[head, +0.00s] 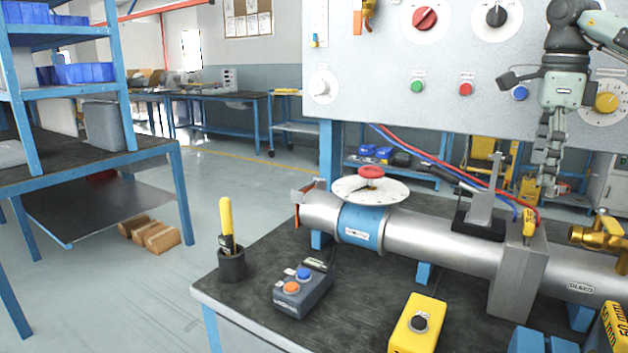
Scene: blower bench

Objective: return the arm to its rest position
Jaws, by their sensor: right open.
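My right gripper (549,178) hangs at the right, fingers pointing down, in front of the grey control panel (390,60). It is open and holds nothing that I can see. It is above the silver blower pipe (450,245) and its grey upright block (521,275), apart from both. My right arm comes in from the upper right corner. My left gripper is not in view.
On the bench (255,275) stand a cup (232,264) with a yellow-handled tool, a two-button box (302,290) and a yellow button box (418,325). A round dial with a red knob (371,172) tops the pipe. A brass valve (598,235) is at right.

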